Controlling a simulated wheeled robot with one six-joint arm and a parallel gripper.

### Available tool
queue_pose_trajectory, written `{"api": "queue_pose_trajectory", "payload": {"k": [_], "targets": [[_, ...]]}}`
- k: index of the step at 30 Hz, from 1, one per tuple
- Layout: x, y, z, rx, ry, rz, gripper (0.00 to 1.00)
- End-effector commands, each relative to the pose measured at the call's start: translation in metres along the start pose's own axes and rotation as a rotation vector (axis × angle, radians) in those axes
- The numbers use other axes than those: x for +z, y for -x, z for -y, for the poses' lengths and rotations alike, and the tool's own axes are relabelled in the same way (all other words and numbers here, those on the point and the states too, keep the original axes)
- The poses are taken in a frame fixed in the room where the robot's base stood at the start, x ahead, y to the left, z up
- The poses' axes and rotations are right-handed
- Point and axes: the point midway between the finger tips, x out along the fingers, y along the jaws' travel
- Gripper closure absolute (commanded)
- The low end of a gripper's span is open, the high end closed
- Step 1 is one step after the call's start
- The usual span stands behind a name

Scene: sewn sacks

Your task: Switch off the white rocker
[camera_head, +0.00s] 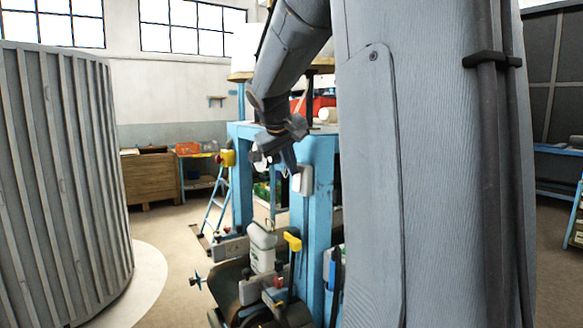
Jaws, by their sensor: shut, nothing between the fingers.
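My gripper (276,162) hangs at the end of my grey arm in front of the blue frame, pointing down, with its fingers shut and empty. A small white box (304,181) is fixed to the blue post (315,215), just right of and slightly below the fingertips. It looks like the housing of the white rocker. The rocker face is too small to make out, and its position cannot be told. Whether the fingertips touch the box cannot be told; they look close to it.
Below stands a sewing machine with a white canister (262,249), a yellow part (293,241) and a dark conveyor belt (232,284). A yellow box with a red button (227,158) sits left on the frame. A ribbed grey cylinder (62,185) fills the left. Open floor lies between.

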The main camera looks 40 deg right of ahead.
Motion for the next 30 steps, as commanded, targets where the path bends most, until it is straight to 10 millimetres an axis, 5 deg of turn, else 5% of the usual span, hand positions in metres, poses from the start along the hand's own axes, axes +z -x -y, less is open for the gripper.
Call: {"api": "queue_pose_trajectory", "payload": {"k": [9, 21, 30], "targets": [[-0.001, 0.022, 0.032, 0.001, -0.001, -0.002, 1.0], [-0.004, 0.101, 0.012, 0.003, -0.005, -0.001, 1.0], [-0.005, 0.12, 0.007, 0.003, -0.005, 0.002, 1.0]]}}
